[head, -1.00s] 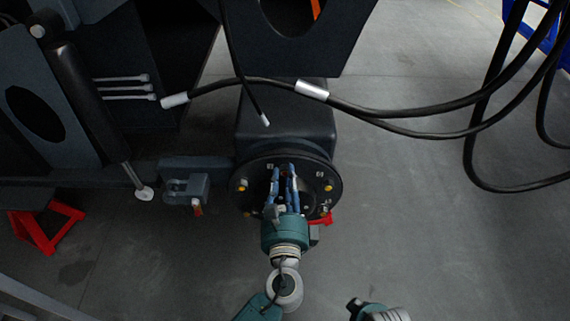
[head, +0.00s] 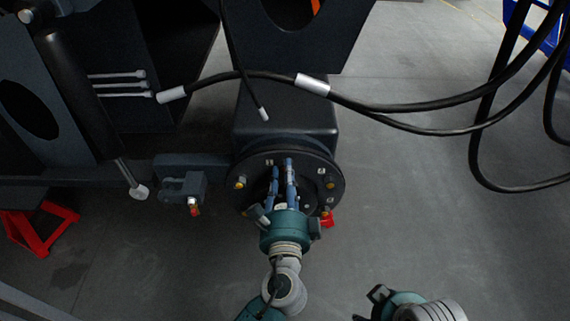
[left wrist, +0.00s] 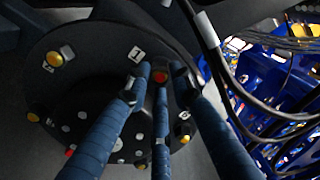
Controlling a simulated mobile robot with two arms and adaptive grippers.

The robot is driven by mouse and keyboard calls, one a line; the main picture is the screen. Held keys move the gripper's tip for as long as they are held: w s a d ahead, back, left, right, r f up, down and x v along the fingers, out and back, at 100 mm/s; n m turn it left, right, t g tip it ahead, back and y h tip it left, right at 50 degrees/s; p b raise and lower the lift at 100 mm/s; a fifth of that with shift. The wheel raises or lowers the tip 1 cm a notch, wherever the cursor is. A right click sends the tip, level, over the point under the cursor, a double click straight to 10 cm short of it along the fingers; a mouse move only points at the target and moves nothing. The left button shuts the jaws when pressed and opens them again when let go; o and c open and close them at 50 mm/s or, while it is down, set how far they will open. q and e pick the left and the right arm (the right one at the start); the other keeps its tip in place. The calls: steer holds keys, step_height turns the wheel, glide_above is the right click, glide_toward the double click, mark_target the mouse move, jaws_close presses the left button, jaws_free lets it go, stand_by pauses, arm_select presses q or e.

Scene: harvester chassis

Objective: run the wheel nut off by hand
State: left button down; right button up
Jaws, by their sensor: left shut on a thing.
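The dark round wheel hub (head: 325,160) is in the middle of the head view, with several yellow-capped nuts around its face. My left gripper (head: 282,165) reaches up to the upper part of this face from below. In the left wrist view its blue fingers (left wrist: 155,75) are closed around a red-ended wheel nut (left wrist: 161,76), just beside a white number plate (left wrist: 136,54). The fingers hide that nut in the head view. A yellow nut (left wrist: 54,58) sits left of them on the hub. My right gripper (head: 380,294) shows only partly at the bottom edge; its fingers cannot be made out.
Black hoses (head: 400,108) hang across the space above and right of the hub. A dark bracket (head: 182,187) sits left of the hub, and a red stand (head: 40,230) is on the floor at far left. The floor right of the hub is open.

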arm_select(q)
steer(key=shift+s+f+n+b, duration=0.1)
steer(key=shift+f+n+b, duration=0.3)
steer(key=shift+b, duration=0.1)
steer(key=shift+r, duration=0.25)
steer(key=c, duration=1.4)
jaws_free()
steer(key=shift+r, duration=0.1)
steer(key=shift+c, duration=0.2)
steer(key=shift+c, duration=1)
steer(key=shift+s, duration=1.1)
steer(key=shift+w+r, duration=0.1)
steer(key=shift+w, duration=0.1)
